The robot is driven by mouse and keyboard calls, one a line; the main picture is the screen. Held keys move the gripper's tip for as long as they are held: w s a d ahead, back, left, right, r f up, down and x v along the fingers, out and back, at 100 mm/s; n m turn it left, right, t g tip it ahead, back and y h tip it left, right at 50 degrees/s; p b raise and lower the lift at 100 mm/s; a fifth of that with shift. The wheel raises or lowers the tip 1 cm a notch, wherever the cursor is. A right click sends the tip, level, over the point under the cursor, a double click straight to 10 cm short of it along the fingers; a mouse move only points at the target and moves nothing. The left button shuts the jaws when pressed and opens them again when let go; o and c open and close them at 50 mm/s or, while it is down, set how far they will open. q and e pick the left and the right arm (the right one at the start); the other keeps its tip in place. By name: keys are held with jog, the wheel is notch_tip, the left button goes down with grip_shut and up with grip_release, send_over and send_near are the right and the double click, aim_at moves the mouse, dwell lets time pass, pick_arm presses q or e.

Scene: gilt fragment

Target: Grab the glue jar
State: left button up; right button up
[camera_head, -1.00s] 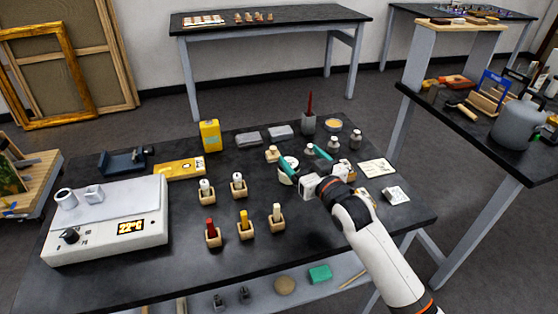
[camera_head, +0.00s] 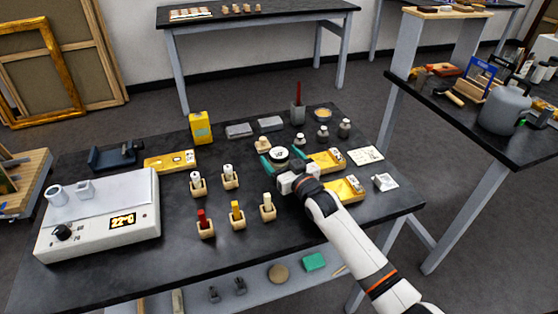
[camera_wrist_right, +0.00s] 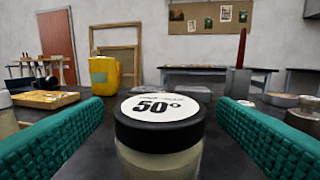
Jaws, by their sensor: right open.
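A jar with a black rim and a white lid label reading "50°" (camera_wrist_right: 158,112), which I take for the glue jar, stands upright on the dark table. It also shows small in the head view (camera_head: 279,154). My right gripper (camera_head: 283,161) is open, its two green fingers on either side of the jar. In the right wrist view the jar is between the fingers, with a gap on each side. The jar's lower part is cut off there. My left gripper is not in view.
Small bottles (camera_head: 323,133) and a cup with a red-handled tool (camera_head: 298,112) stand behind the jar. Yellow trays (camera_head: 343,189) lie close to my right arm. Wooden-based bottles (camera_head: 237,216) and a white heater box (camera_head: 100,222) are to the left.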

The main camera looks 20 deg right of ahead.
jog(key=shift+x, duration=1)
jog(key=shift+s, duration=0.1)
jog(key=shift+c, duration=0.2)
jog(key=c, duration=1.1)
